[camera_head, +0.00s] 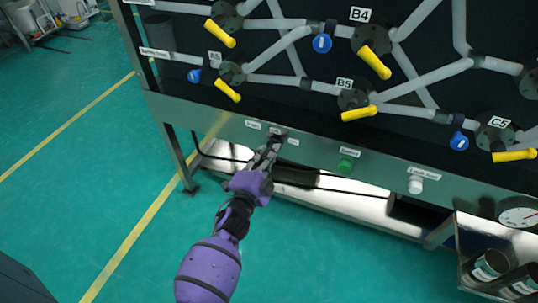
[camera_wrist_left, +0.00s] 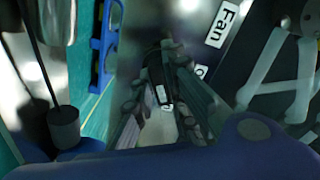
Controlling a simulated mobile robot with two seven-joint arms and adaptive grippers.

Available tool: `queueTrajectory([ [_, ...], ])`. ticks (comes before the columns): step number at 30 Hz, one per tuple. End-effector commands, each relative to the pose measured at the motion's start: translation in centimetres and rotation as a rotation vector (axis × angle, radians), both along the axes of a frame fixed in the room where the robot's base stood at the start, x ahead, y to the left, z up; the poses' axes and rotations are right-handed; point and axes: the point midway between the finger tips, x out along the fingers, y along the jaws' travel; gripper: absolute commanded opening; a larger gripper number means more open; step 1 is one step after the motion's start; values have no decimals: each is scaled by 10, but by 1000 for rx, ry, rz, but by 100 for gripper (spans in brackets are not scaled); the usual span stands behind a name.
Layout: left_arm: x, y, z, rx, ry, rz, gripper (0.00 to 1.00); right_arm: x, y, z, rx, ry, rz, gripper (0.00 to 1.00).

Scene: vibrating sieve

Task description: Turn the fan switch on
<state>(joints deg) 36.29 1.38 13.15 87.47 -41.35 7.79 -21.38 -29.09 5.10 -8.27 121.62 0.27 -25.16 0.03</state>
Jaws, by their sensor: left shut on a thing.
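The fan switch (camera_head: 278,132) is a small dark knob on the grey front rail of the rig, with white labels around it in the head view. My left gripper (camera_head: 270,147) reaches up to it from below and is shut on it. In the left wrist view the gripper fingers (camera_wrist_left: 163,97) close around the dark switch (camera_wrist_left: 157,72), beside a white "Fan" label (camera_wrist_left: 222,24). The fingers hide much of the switch, so its exact setting cannot be told. My right gripper is not in view.
A green button (camera_head: 346,164) and a white knob (camera_head: 415,185) sit further right on the same rail. Yellow-handled valves (camera_head: 359,113) and pale pipes fill the dark panel above. A gauge (camera_head: 518,212) is at the far right.

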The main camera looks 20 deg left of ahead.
Motion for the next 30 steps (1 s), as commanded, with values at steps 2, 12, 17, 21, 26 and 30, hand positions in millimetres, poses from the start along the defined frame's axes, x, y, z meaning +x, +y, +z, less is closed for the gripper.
queueTrajectory([
  [2,0,2,0,3,0,2,16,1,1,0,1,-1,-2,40],
  [12,0,1,0,1,0,1,31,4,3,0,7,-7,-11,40],
  [17,-5,1,-1,1,0,1,31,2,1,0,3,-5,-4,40],
  [21,-24,2,-2,1,3,2,31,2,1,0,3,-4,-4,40],
  [26,-59,3,-1,1,3,2,31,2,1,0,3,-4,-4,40],
  [30,-88,4,-1,0,3,3,31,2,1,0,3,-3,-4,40],
])
